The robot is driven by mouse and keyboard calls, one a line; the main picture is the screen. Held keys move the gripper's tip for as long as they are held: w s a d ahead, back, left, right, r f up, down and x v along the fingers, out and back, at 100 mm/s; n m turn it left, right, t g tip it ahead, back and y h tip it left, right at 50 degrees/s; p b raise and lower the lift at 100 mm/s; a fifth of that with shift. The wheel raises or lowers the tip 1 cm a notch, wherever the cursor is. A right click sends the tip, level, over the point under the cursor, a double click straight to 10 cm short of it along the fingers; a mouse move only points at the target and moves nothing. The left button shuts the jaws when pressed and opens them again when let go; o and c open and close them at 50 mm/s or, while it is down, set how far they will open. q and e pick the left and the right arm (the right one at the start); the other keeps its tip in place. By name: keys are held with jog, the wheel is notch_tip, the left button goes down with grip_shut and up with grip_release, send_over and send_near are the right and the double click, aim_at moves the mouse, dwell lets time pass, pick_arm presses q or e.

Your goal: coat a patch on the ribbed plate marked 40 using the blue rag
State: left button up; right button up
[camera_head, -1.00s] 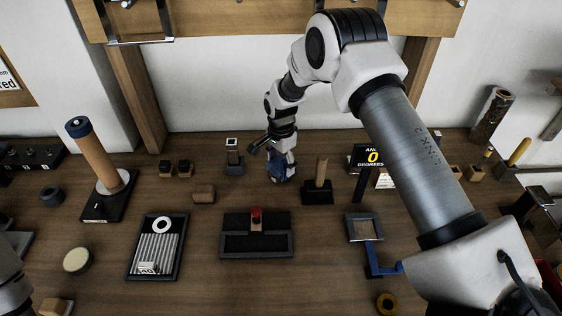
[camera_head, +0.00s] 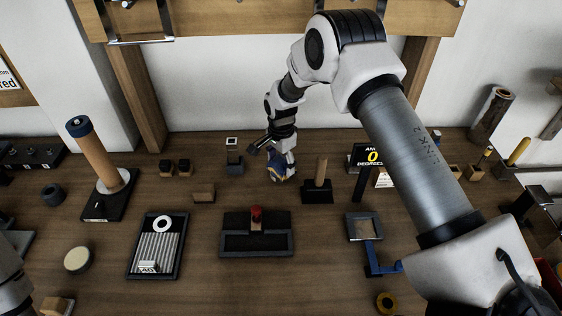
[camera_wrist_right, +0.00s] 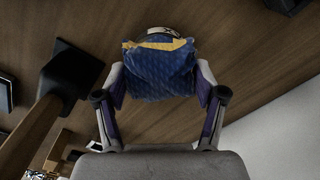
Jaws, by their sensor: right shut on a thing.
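The blue rag (camera_wrist_right: 158,72), with a yellow band, is between the fingers of my right gripper (camera_wrist_right: 160,88) in the right wrist view. The gripper is shut on it. In the head view my right gripper (camera_head: 283,172) and the rag are at the back middle of the table, beside an upright wooden post; whether the rag touches the table I cannot tell. My left gripper is out of view.
A dark tray (camera_head: 235,252) with a red-knobbed block lies right of the plate. The wooden post on a black base (camera_head: 318,195) stands right of the gripper. A tall wooden roller (camera_head: 95,150) stands at left. A blue-handled square tool (camera_head: 367,232) lies at right.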

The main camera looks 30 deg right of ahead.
aim_at(281, 162)
dwell(0.4)
notch_tip(281, 162, up, 7)
jog(key=p, duration=0.5)
jog(key=shift+p, duration=0.35)
jog(key=shift+f, duration=0.1)
